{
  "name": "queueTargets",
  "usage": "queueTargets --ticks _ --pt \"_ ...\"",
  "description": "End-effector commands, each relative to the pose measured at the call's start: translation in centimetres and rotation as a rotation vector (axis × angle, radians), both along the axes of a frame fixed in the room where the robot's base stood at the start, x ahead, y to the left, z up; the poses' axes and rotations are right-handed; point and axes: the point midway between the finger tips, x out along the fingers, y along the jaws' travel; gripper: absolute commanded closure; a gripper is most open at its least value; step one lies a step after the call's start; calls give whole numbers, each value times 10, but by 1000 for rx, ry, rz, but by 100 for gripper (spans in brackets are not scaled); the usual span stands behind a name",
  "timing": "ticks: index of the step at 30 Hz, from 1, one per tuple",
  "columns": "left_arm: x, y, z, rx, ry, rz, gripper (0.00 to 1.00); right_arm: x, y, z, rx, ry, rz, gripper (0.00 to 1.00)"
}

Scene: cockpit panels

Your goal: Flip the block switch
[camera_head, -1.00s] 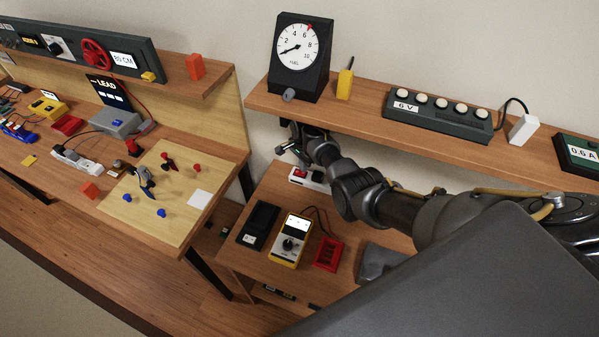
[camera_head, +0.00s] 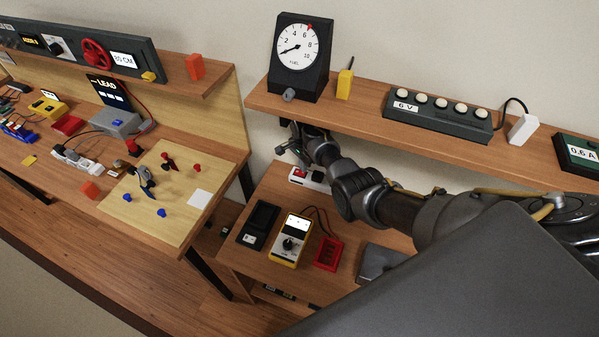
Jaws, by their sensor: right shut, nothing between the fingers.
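A white block with a red switch (camera_head: 299,173) sits at the back of the low wooden bench, under the shelf. It is partly hidden by my right arm, and I cannot tell which way its switch is set. My right gripper (camera_head: 284,147) is shut and empty. In the picture it shows just above the white block, below the shelf's front edge; I cannot tell whether it touches anything. My left gripper is not in view.
The wooden shelf (camera_head: 360,119) above carries a fuel gauge (camera_head: 300,57), a yellow block (camera_head: 345,84) and a 6 V button box (camera_head: 438,115). A yellow meter (camera_head: 291,240), black case (camera_head: 258,225) and red tray (camera_head: 328,254) stand on the bench. Left is a cluttered workbench.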

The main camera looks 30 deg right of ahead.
Motion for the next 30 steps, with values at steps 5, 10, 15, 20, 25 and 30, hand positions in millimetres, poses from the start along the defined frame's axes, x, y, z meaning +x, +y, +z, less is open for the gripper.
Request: queueTargets --ticks 5,10,15,20,25,30 --pt "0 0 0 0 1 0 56 0 0 0 0 0 0 100" --pt "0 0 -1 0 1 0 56 0 0 -2 0 0 0 100" --pt "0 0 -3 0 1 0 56 0 0 -4 0 0 0 100" --pt "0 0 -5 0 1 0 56 0 0 -7 0 0 0 100" --pt "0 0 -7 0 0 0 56 0 0 -9 0 -1 0 100" --pt "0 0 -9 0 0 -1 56 0 0 -12 0 -1 1 100"
